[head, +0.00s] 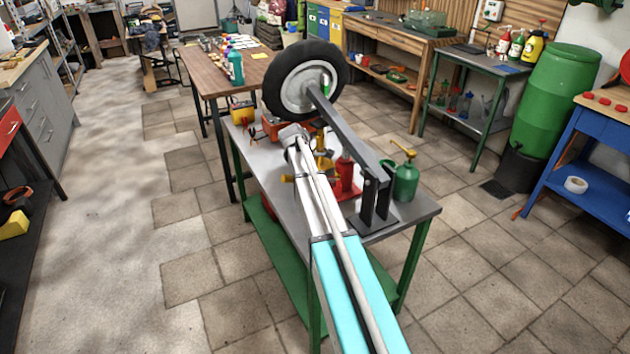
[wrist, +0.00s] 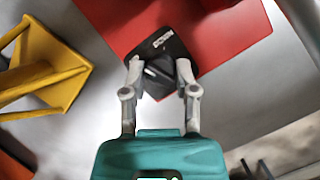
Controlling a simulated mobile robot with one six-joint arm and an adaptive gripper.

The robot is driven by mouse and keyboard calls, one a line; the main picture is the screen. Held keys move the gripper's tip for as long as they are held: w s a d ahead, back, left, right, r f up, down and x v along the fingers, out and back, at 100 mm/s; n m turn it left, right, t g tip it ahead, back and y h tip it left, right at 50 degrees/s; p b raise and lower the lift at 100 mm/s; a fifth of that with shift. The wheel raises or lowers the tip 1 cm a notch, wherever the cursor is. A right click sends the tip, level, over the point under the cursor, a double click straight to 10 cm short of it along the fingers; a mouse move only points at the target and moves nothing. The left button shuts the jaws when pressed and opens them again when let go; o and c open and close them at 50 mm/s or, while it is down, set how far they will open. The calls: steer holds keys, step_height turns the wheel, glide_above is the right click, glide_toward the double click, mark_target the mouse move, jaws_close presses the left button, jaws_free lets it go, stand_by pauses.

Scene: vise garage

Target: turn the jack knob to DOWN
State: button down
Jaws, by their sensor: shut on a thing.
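The jack knob (wrist: 158,72) is a small dark knob on a black plate (wrist: 171,45) at the edge of a red base (wrist: 225,40) in the wrist view. White lettering on the plate is too small to read. My gripper (wrist: 159,66) is shut on the knob, one grey finger on each side. Which way the knob points I cannot tell. In the head view the jack's red body (head: 345,175) stands on the grey-topped bench, beside my arm. The knob and my fingertips are hidden there.
A wheel (head: 304,80) on a dark slanted beam (head: 345,132) hangs over the green-legged bench (head: 415,207), close to my arm. A green oil can (head: 406,180) stands at its right. A yellow stand (wrist: 45,75) is left of the knob. The floor at left is clear.

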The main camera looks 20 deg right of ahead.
steer(key=m+g+y, duration=0.1)
steer(key=m, duration=0.2)
steer(key=m+g+y, duration=0.1)
steer(key=m, duration=0.3)
steer(key=shift+w, duration=0.15)
steer(key=m+y, duration=0.1)
steer(key=m, duration=0.2)
steer(key=m+y, duration=0.1)
steer(key=m, duration=0.2)
steer(key=shift+d+g, duration=0.1)
steer(key=shift+g, duration=0.2)
steer(key=shift+m+y, duration=0.3)
steer(key=shift+m, duration=0.1)
steer(key=shift+c, duration=2)
jaws_free()
steer(key=shift+d, duration=0.1)
steer(key=shift+n, duration=0.4)
